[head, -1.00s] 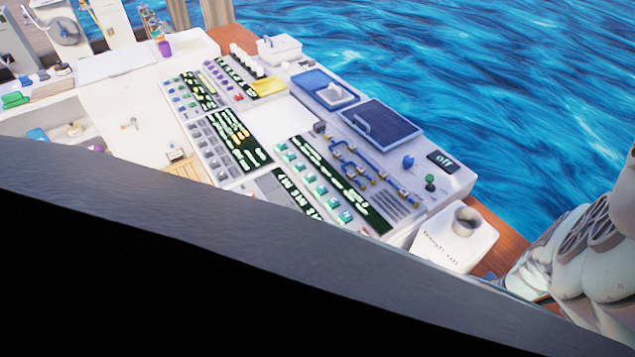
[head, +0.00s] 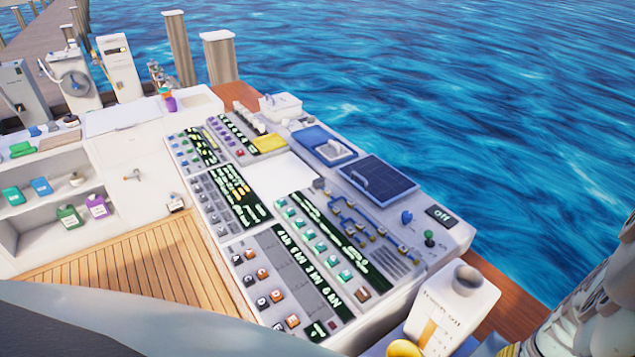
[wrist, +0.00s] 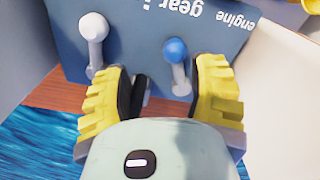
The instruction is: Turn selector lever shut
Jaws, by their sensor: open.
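In the wrist view, my gripper (wrist: 160,78) is open, with ridged yellow fingers spread apart and nothing between the tips. A lever with a blue knob (wrist: 176,50) hangs on a blue-grey panel (wrist: 140,38), just beyond the gap and nearer the right finger. A lever with a pale grey knob (wrist: 94,28) is beyond the left finger. The panel's labels read upside down, "gear" and "engine". No label clearly names the selector lever, so I cannot tell which lever it is. My gripper cannot be made out for certain in the head view.
The head view shows a white console (head: 455,232) with rows of buttons, a blue knob (head: 406,216) and a green-topped control (head: 429,236). A white jug (head: 470,305) stands at its near end. Shelves with bottles (head: 97,206) are at left. Water lies beyond.

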